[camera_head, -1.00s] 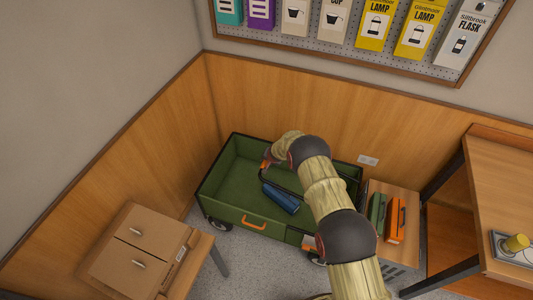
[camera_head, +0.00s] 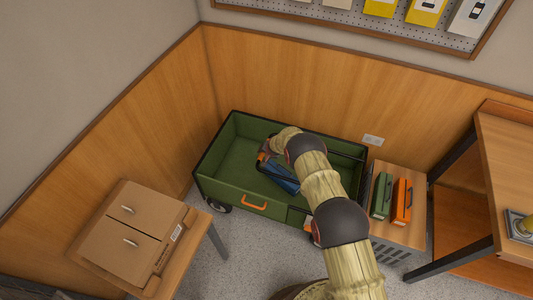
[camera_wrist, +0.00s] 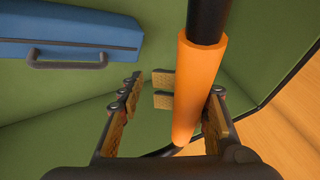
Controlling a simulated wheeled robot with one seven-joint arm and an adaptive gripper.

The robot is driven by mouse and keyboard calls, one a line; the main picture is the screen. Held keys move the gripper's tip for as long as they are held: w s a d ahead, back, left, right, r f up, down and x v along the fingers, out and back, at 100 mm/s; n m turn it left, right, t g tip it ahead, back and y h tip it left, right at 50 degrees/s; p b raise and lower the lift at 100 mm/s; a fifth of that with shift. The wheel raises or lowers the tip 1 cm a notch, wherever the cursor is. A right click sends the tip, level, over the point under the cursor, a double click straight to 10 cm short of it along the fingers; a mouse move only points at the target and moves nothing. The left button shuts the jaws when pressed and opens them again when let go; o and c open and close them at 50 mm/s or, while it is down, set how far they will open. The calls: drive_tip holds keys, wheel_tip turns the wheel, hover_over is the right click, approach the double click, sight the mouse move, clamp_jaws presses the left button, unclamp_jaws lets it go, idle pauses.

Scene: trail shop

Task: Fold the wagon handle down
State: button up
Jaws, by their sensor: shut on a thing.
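The green wagon (camera_head: 222,181) stands in the corner against the wood-panelled wall. Its handle has a dark shaft and an orange grip (camera_wrist: 195,88), large in the wrist view. My gripper (camera_wrist: 165,110) is shut on the orange grip, with the fingers at either side of it. In the head view my gripper (camera_head: 268,153) is over the wagon bed, mostly covered by my arm, and the grip is hard to make out there. A blue case (camera_head: 283,179) lies in the bed close to my gripper. In the wrist view the case (camera_wrist: 70,35) is at the upper left.
A small table with a cardboard box (camera_head: 125,225) is at the left front. Green (camera_head: 381,194) and orange (camera_head: 402,200) cases stand on a low stand right of the wagon. A wooden desk (camera_head: 505,170) is at the far right. Grey floor shows in front.

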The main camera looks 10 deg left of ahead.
drive_tip(key=shift+s+d+f, duration=0.3)
drive_tip(key=shift+s+f, duration=0.05)
drive_tip(key=shift+f, duration=0.3)
drive_tip(key=o, duration=0.3)
drive_tip(key=shift+o, duration=0.2)
drive_tip(key=shift+r, duration=0.1)
drive_tip(key=shift+w+r, duration=0.15)
drive_tip(key=shift+r, duration=0.1)
